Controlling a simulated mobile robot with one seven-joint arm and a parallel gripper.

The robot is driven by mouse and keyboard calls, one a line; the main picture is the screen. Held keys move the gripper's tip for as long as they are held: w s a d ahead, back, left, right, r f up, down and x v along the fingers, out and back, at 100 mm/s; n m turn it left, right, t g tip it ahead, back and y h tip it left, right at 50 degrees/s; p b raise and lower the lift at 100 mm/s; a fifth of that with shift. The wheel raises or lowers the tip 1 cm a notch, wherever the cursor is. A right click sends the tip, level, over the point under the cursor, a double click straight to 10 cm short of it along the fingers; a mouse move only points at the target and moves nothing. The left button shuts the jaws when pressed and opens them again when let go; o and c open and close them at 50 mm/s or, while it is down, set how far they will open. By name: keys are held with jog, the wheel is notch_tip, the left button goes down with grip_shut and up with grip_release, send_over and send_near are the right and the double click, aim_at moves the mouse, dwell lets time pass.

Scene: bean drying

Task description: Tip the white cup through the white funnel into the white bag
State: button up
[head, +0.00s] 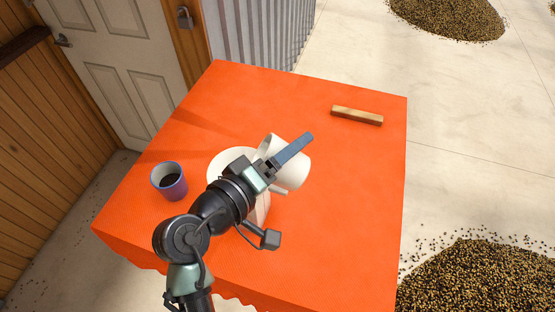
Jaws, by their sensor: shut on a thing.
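The white cup (296,174) is held by my gripper (300,146) above the orange-covered table. The cup lies tilted over, its mouth toward the left and over the right side of the white funnel (224,160). My gripper is shut on the cup; one long grey finger shows across it. The funnel's wide rim shows left of the cup, partly hidden by my arm. A strip of the white bag (264,210) shows below, beside my arm; most of it is hidden. I cannot see the cup's contents or anything falling from it.
A blue-purple mug (170,190) with dark contents stands on the table (340,220) left of the funnel. A wooden block (357,116) lies at the back right. The table's right side is clear. Heaps of beans (490,280) lie on the floor.

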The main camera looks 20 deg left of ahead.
aim_at(277, 139)
jog(key=shift+r, duration=0.1)
jog(key=shift+a+r+n+t+h, duration=0.2)
jog(key=shift+r+n+t+h, duration=0.15)
jog(key=shift+n, duration=0.35)
jog(key=shift+a+r+n+t+h, duration=0.15)
jog(key=shift+r+n+t+h, duration=0.15)
jog(key=shift+r+n, duration=0.35)
jog(key=shift+f, duration=0.15)
jog(key=shift+n, duration=0.25)
jog(key=shift+a+r+n+t+h, duration=0.25)
jog(key=shift+r+n+t, duration=0.2)
jog(key=shift+n, duration=0.25)
jog(key=shift+a+r+n+t, duration=0.3)
jog(key=shift+a+r+n, duration=0.05)
jog(key=shift+n, duration=0.55)
